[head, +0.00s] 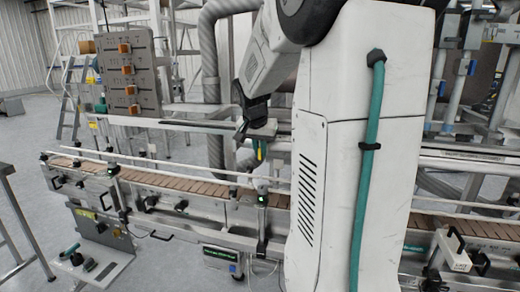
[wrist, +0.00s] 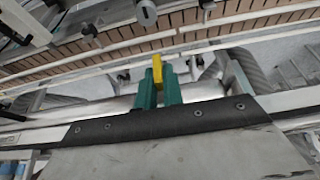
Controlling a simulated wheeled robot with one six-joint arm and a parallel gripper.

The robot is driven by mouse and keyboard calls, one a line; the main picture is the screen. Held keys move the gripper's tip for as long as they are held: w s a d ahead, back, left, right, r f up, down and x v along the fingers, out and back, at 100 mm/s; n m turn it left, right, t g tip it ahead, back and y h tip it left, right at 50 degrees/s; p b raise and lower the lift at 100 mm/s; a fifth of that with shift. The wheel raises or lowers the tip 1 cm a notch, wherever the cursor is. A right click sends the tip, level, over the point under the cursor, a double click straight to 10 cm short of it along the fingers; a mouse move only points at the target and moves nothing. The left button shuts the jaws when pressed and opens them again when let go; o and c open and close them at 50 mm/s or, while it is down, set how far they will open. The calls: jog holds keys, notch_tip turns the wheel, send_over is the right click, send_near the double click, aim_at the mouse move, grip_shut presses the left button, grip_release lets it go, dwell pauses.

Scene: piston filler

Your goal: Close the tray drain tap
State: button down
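My gripper (head: 258,158) reaches down at the end of my arm, above the back side of the conveyor. In the wrist view its two teal fingers (wrist: 160,88) stand close together. A yellow lever-like piece (wrist: 157,70) shows upright in the narrow gap between them and seems to touch both. I take it for the handle of the tray drain tap; the tap's body is hidden.
The conveyor (head: 190,184) with brown slats and side rails runs across in front. A grey panel with orange blocks (head: 128,72) stands at the back left, near a ladder (head: 68,95). A thick corrugated hose (head: 208,60) rises behind my gripper. Open floor lies at the left.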

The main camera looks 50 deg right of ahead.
dwell(0.4)
jog(key=shift+w+a+f+n+g+h, duration=0.25)
jog(key=shift+n+g+h, duration=0.5)
jog(key=shift+g+h, duration=1.2)
jog(key=shift+w+f+n+g+h, duration=0.35)
jog(key=shift+n+g+h, duration=0.55)
jog(key=shift+g, duration=1.95)
jog(key=shift+w+a+f+n+g+h, duration=0.25)
jog(key=shift+n+g+h, duration=0.4)
jog(key=shift+g+h, duration=1.35)
jog(key=shift+d+g+y, duration=0.1)
jog(key=shift+g+y, duration=0.3)
jog(key=shift+y, duration=0.05)
jog(key=c, duration=1.5)
grip_release()
jog(key=v, duration=0.8)
jog(key=shift+s, duration=0.1)
jog(key=shift+d+f, duration=0.1)
